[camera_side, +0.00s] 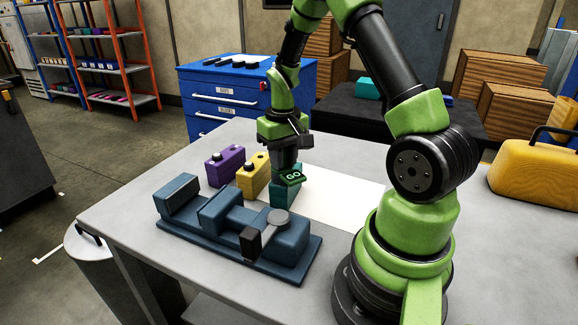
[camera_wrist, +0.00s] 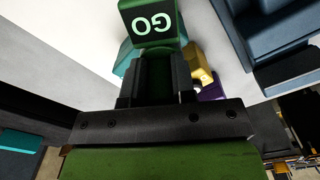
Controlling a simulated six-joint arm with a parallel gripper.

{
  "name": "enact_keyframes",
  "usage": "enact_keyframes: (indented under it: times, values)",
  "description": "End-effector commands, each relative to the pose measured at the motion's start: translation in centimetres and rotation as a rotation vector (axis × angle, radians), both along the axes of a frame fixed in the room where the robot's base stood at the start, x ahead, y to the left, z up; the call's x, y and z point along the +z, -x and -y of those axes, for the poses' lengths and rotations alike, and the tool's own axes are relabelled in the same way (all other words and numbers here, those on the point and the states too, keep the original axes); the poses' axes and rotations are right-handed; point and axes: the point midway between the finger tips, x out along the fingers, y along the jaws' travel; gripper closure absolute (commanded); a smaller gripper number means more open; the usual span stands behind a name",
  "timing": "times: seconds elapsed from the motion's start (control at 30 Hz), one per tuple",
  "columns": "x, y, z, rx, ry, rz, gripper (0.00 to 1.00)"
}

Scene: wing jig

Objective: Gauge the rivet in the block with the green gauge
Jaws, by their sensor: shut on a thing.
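The green gauge (camera_side: 291,178) has a dark end face marked "GO", and it also shows in the wrist view (camera_wrist: 152,28). My gripper (camera_side: 285,148) points down and is shut on the gauge. In the side view the gauge is at the top of a teal block (camera_side: 284,194), and I cannot tell whether it rests there or is held just above. The gauge and gripper hide the top of the teal block. A purple block (camera_side: 226,168) and a yellow block (camera_side: 254,177) stand to its left, with dark round knobs on top. No rivet can be made out.
A dark blue jig (camera_side: 210,236) with raised blocks and a grey lever (camera_side: 272,229) lies at the front of the table. A white sheet (camera_side: 335,198) lies right of the teal block. A yellow case (camera_side: 530,172) stands at the far right.

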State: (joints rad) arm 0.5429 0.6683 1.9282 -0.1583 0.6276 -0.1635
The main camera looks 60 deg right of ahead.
Motion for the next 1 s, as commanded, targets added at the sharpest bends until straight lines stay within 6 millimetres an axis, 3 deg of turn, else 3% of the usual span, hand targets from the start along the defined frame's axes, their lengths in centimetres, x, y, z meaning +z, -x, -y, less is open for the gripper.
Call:
enact_keyframes:
  times: [0.17, 0.2, 0.33, 0.67, 1.0]
  values:
    - [-0.2, 0.0, 0.0, 0.004, 0.001, -0.001, 1.0]
    - [-0.2, 0.0, 0.0, 0.004, 0.0, -0.001, 0.73]
    - [-0.2, 0.0, 0.0, 0.003, 0.0, -0.001, 0.46]
    - [0.3, 0.0, 0.0, 0.001, -0.001, -0.001, 0.46]
    - [6.4, -0.1, 0.0, 0.001, 0.003, 0.005, 0.46]
